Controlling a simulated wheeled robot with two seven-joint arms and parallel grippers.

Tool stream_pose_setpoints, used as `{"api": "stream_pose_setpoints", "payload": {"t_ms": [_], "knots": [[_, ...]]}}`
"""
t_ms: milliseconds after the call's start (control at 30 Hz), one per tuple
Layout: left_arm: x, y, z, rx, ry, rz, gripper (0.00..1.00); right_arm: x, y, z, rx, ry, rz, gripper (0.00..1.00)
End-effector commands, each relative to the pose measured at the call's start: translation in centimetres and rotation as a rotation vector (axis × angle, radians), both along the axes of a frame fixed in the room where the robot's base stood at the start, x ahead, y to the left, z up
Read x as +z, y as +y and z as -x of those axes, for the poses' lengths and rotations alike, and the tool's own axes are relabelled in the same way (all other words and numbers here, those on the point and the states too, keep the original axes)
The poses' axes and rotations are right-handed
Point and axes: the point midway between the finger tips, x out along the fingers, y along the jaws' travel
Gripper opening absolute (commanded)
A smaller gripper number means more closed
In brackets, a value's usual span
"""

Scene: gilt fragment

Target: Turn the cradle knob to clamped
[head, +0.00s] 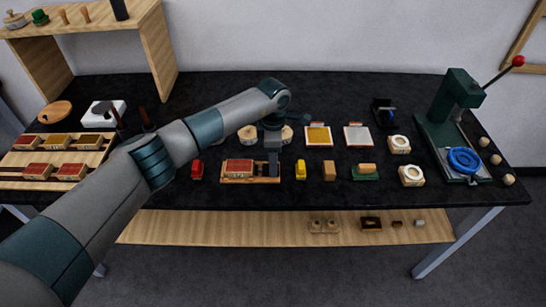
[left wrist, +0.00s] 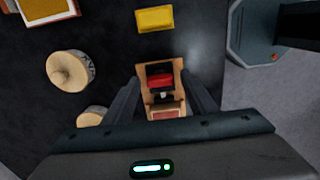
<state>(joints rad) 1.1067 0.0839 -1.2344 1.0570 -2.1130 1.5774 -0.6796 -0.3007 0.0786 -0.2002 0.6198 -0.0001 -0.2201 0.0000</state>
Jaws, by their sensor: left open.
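The wooden cradle (head: 232,180) stands near the front of the black table, holding a red-topped block (head: 239,167). My left gripper (head: 272,168) points down over its right end and hides part of it. In the left wrist view the cradle (left wrist: 145,72) shows between the two spread fingers of my left gripper (left wrist: 163,88). A red piece with black parts (left wrist: 160,80) sits on that end; I cannot tell which part is the knob or how it is turned. The gripper is open, and I cannot tell whether a finger touches anything. My right gripper is not in view.
Close by are a red block (head: 197,170), a yellow block (head: 300,170) and a wooden block (head: 329,171). Round wooden stamps (left wrist: 67,70) stand behind the cradle. A green press (head: 458,95) is at the right, and a tray of blocks (head: 88,156) at the left.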

Motion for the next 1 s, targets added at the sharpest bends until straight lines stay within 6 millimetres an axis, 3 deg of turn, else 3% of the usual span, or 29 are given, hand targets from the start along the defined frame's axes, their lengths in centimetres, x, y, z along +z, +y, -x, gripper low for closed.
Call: {"api": "stream_pose_setpoints", "payload": {"t_ms": [267,433,1000], "knots": [[-0.1,0.0,0.0,0.0,0.0,0.0,0.49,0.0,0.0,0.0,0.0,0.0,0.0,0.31],[-0.1,0.0,0.0,0.0,0.0,0.0,0.1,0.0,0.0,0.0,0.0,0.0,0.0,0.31],[-0.4,0.1,0.0,0.108,0.0,-0.002,0.1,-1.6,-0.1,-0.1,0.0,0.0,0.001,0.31]]}}
